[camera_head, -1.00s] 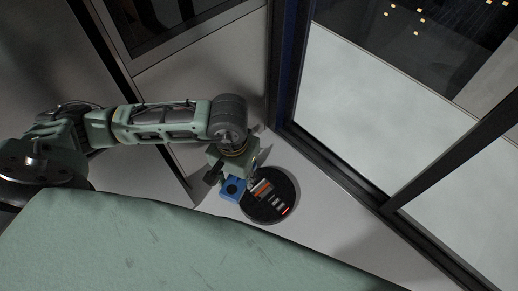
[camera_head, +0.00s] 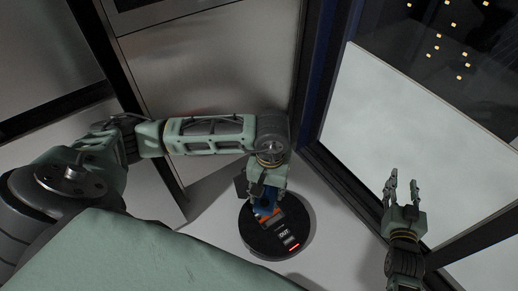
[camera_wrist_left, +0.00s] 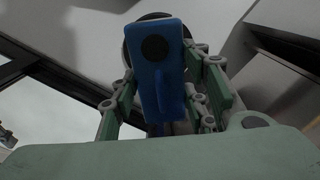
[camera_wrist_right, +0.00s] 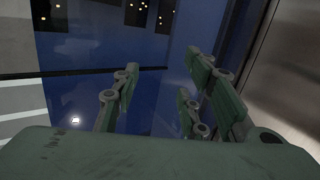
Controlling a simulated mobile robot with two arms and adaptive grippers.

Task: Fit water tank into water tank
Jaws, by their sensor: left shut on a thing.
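The water tank is a small blue box (camera_head: 266,212) in my left gripper (camera_head: 267,192). In the left wrist view the blue tank (camera_wrist_left: 165,85) stands between the green fingers, with a dark round spot on its face. A round black device (camera_head: 262,242) with a lit panel reading "OUT" and a red light lies below it. In the head view the tank overlaps the device's upper part; I cannot tell whether they touch. The gripper hides part of the tank. My right gripper (camera_head: 403,192) is open and empty, off to the right.
The device lies on a pale floor (camera_head: 215,200). A steel-coloured panel (camera_head: 205,75) stands behind my left arm. A dark-framed glass panel (camera_head: 375,125) stands at the right, near my right gripper. A green surface (camera_head: 110,255) fills the lower left.

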